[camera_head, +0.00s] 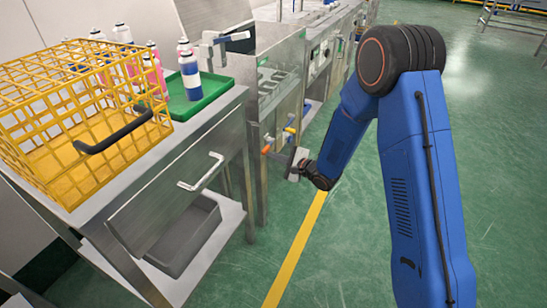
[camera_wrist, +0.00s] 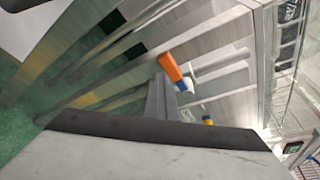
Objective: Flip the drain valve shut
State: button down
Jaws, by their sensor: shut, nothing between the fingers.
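A valve with an orange handle (camera_wrist: 171,67) and a white pipe fitting shows in the wrist view, against the metal side of a bench. The handle slants and its end points to the upper left. In the head view an orange part (camera_head: 266,149) shows low on the bench, just left of my gripper. My gripper (camera_head: 296,163) is shut and empty, beside the bench near the valves. In the wrist view its grey fingers (camera_wrist: 160,98) point toward the orange handle and look close to it. I cannot tell whether they touch.
A second valve with a blue and yellow part (camera_wrist: 207,121) is nearby in the wrist view. A yellow wire crate (camera_head: 75,100) and a green tray (camera_head: 205,92) with bottles stand on the left table. A grey bin (camera_head: 185,240) sits below.

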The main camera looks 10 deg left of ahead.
jog(key=shift+a+r, duration=0.15)
jog(key=shift+r, duration=0.35)
notch_tip(320, 180, down, 5)
jog(key=s+d+r, duration=0.3)
jog(key=d, duration=0.6)
jog(key=shift+r, duration=0.2)
dwell(0.3)
jog(key=shift+s+d, duration=0.1)
